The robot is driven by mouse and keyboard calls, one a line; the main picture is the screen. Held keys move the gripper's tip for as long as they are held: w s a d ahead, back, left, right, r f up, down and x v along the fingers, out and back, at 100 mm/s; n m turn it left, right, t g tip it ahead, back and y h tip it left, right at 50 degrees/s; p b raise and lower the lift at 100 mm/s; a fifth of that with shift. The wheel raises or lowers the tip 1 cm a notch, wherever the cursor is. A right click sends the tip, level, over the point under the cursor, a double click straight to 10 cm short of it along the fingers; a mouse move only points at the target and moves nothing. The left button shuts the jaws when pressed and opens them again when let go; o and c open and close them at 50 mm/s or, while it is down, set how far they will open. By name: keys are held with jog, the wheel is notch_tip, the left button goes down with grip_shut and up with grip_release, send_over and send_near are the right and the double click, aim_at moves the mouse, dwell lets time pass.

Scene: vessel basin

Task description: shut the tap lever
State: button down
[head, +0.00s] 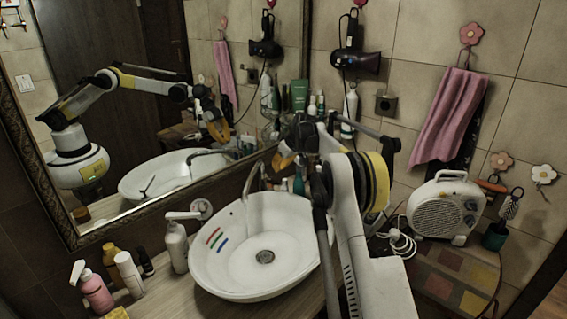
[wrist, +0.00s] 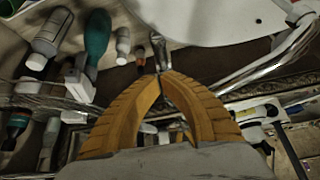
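The chrome tap's spout (head: 250,181) rises at the back rim of the white basin (head: 225,272) in the head view. In the wrist view the spout (wrist: 268,66) curves in from the right. A narrow metal piece, which looks like the tap lever (wrist: 158,48), stands just beyond my fingertips. My gripper (wrist: 162,76) has its orange fingers brought together at the tips, with a gap lower between them. I cannot tell whether the tips touch the lever. In the head view my gripper (head: 284,158) is behind the basin, partly hidden by my arm, and the lever cannot be made out.
Bottles and tubes, including a green tube (head: 299,95), stand on the ledge behind my gripper. A soap dispenser (head: 177,246) is left of the basin. A mirror (head: 120,130) fills the back left wall. A fan heater (head: 447,209) stands on the right.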

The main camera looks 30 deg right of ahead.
aim_at(279, 183)
notch_tip(279, 183, down, 5)
jog(key=shift+s+r+b, duration=0.1)
jog(key=shift+s+b, duration=0.05)
jog(key=shift+b, duration=0.3)
jog(key=shift+s+d+f+b, duration=0.1)
jog(key=shift+s+f+b, duration=0.15)
jog(key=shift+f, duration=0.25)
jog(key=shift+s+f+b, duration=0.1)
jog(key=shift+f+b, duration=0.1)
jog(key=shift+f, duration=0.25)
jog(key=shift+r, duration=0.1)
